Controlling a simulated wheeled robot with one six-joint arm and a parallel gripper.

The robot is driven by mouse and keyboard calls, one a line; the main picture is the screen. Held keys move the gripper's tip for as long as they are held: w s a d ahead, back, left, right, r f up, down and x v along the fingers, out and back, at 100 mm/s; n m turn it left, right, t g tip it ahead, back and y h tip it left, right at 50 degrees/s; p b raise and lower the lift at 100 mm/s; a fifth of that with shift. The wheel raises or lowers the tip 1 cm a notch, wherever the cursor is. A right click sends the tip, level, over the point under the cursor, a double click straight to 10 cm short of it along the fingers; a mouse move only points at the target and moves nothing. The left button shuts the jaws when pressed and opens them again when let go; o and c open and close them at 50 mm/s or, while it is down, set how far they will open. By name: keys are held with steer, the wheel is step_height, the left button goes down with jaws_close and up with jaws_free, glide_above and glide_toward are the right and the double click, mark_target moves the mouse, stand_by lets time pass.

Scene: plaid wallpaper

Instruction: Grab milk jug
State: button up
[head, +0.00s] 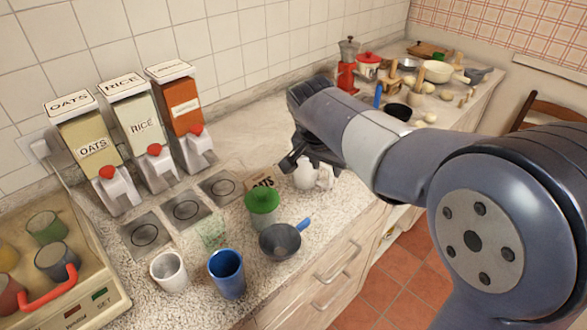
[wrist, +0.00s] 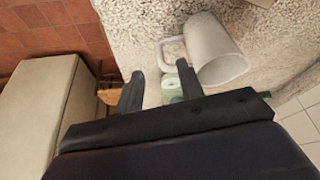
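The milk jug (head: 304,177) is white and stands on the speckled counter, with its handle on the right in the head view. In the wrist view the white jug (wrist: 213,52) is beyond my fingers and to the right, with its handle (wrist: 170,53) pointing left. My gripper (head: 302,157) is over the jug in the head view and hides its upper part. In the wrist view my gripper (wrist: 160,85) is open, with a gap between its fingers and nothing clearly held. I cannot tell whether a finger touches the jug.
Left of the jug are a green-topped container (head: 263,200) and a small pan (head: 280,241). A blue cup (head: 227,272) and a white cup (head: 168,270) stand at the front. Dispensers (head: 150,140) line the wall. Cookware crowds the far right. The counter's front edge is near the jug.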

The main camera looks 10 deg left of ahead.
mark_target(330, 182)
steer(key=x, duration=0.8)
steer(key=shift+f, duration=0.1)
jaws_close()
stand_by(0.5)
